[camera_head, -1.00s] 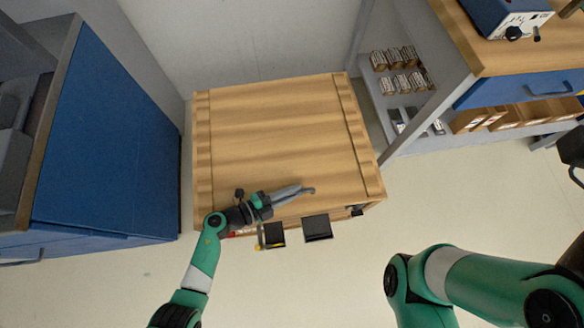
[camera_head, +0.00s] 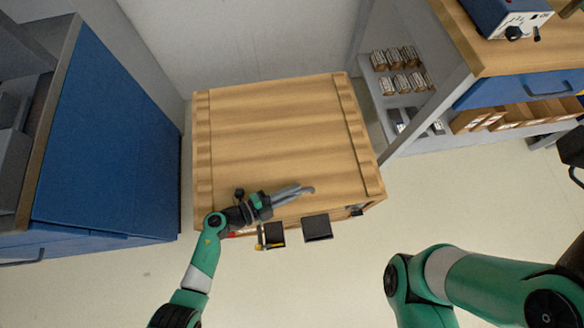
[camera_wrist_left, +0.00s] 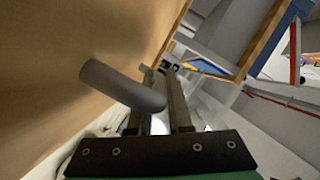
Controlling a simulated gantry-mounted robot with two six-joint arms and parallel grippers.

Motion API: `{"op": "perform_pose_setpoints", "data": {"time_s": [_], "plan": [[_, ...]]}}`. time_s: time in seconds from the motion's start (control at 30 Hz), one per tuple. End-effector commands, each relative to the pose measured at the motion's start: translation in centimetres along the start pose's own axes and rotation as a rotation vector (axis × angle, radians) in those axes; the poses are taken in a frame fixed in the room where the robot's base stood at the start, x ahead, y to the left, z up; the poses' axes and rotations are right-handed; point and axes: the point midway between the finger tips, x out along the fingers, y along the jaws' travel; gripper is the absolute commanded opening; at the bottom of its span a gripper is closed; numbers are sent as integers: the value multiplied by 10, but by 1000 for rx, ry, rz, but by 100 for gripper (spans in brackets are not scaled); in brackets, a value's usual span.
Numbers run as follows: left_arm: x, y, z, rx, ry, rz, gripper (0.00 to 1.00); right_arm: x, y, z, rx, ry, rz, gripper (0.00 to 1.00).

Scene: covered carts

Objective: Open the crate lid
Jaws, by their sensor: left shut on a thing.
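The wooden crate (camera_head: 250,120) stands on the floor between a blue cabinet and a workbench, its ribbed lid (camera_head: 280,135) seen from above. The lid looks flat or nearly so; I cannot tell if there is a gap under it. My left gripper (camera_head: 303,190) is over the lid's front edge, pointing right. In the left wrist view its fingers (camera_wrist_left: 158,105) are shut on a grey cylindrical bar (camera_wrist_left: 120,86), with the wooden surface close by on the left. Where the bar joins the crate is hidden. My right arm shows at lower right, its gripper out of frame.
Two small black boxes (camera_head: 317,228) sit at the crate's front. The blue cabinet (camera_head: 105,140) stands close on the left. The workbench (camera_head: 500,50) and a shelf with small boxes (camera_head: 395,58) stand on the right. The floor in front is clear.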

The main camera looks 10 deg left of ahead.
Motion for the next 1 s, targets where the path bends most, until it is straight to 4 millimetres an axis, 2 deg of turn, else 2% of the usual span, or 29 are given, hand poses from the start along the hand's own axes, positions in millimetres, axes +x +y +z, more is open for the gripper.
{"op": "perform_pose_setpoints", "data": {"time_s": [0.43, 0.57, 0.77, 1.0], "plan": [[0, 0, 0, -1, 0, 0, 0, 0, 0, 0, 0, 0, 0, 100], [-1, -6, -3, -7, 0, 3, 0, 6, 0, -5, 0, 0, 0, 100], [-6, -32, -15, -47, -1, 18, 0, 30, 0, -28, 0, 0, 0, 100], [-15, -87, -36, -150, 1, 58, 0, 80, 0, -74, 0, 0, 0, 100]]}}
